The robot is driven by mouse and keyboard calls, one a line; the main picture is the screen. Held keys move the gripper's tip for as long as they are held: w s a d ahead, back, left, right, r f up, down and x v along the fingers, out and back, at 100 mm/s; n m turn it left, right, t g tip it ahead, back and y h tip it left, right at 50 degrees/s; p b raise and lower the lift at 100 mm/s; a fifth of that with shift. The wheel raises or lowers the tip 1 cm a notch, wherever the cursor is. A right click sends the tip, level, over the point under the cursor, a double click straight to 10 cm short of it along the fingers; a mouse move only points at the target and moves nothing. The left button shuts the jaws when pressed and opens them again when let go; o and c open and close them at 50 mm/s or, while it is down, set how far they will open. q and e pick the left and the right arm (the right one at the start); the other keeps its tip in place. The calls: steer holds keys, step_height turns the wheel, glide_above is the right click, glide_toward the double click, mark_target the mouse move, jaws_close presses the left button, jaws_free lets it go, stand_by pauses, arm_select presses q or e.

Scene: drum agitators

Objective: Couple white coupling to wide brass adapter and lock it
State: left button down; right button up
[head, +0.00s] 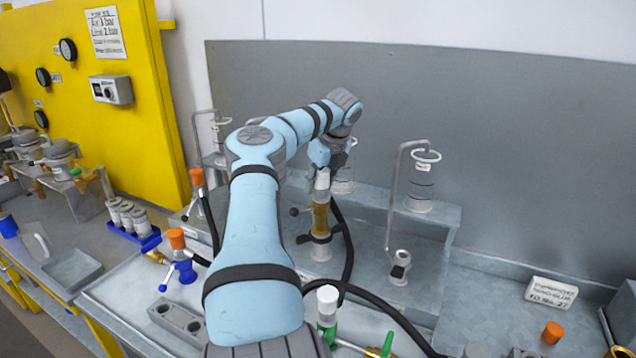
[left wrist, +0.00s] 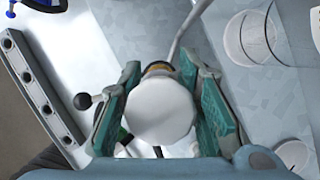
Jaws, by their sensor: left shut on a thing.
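The white coupling (head: 322,181) is upright at the top of the brass adapter (head: 320,216), in the middle of the bench. In the left wrist view the coupling (left wrist: 160,110) is a round white end seen from above, with a little brass (left wrist: 157,68) showing behind it. My left gripper (head: 325,166) is above the adapter, its teal finger pads shut on the coupling from both sides. I cannot tell whether the coupling is fully seated. A lever with a dark ball (left wrist: 82,101) sticks out to the left. My right gripper is not in view.
Black hoses (head: 349,250) run close beside the adapter. Wire stands with white rings (head: 426,155) and clear cylinders stand on both sides. Orange caps (head: 177,238) and a white-topped green fitting (head: 327,305) are nearer the front. A grey panel (head: 500,130) closes the back.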

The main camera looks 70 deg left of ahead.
arm_select(q)
steer(key=shift+f, duration=0.2)
steer(key=c, duration=1.1)
jaws_free()
step_height(320, 180, up, 10)
steer(key=p, duration=0.8)
steer(key=shift+r, duration=0.25)
steer(key=shift+f, duration=0.15)
